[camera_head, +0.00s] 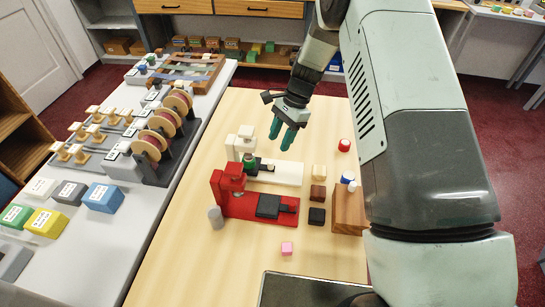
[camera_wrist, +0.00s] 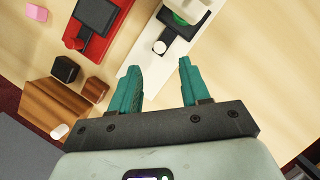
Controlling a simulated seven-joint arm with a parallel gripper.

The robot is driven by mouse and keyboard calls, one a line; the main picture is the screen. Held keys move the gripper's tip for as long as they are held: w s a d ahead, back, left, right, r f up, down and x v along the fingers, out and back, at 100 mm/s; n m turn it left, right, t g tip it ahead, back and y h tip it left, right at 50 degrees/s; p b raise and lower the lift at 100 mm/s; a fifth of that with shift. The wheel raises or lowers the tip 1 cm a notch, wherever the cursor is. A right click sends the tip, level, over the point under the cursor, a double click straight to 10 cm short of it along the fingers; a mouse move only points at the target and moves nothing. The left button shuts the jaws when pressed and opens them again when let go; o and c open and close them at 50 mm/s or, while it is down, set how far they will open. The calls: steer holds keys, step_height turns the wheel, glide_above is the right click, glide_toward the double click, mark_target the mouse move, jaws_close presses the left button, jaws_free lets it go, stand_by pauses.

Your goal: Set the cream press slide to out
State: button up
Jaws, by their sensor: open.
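The cream press (camera_head: 246,143) stands on the wooden table, its long pale base (camera_head: 288,172) reaching right. Its dark slide (camera_wrist: 170,35) sits at the column end, partly under the press head, with a green piece (camera_head: 250,162) on it. The slide's small white knob (camera_head: 270,167) faces the bare end of the base; the knob also shows in the wrist view (camera_wrist: 159,47). My gripper (camera_head: 281,135) is open and empty, above the cream base. In the wrist view its teal fingertips (camera_wrist: 159,66) are apart, with the knob just beyond the gap between them.
A red press (camera_head: 232,206) stands in front, its dark slide (camera_head: 268,206) toward the right end. Right are a brown block (camera_head: 318,194), a black block (camera_head: 316,216) and a wooden block (camera_head: 346,213). A grey cylinder (camera_head: 215,217) and pink cube (camera_head: 287,248) stand nearer.

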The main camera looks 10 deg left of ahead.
mark_target(271, 161)
steer(key=x, duration=0.7)
steer(key=shift+s+a+f, duration=0.1)
steer(key=shift+s+f, duration=0.05)
steer(key=shift+f, duration=0.15)
steer(key=shift+c, duration=0.3)
jaws_close()
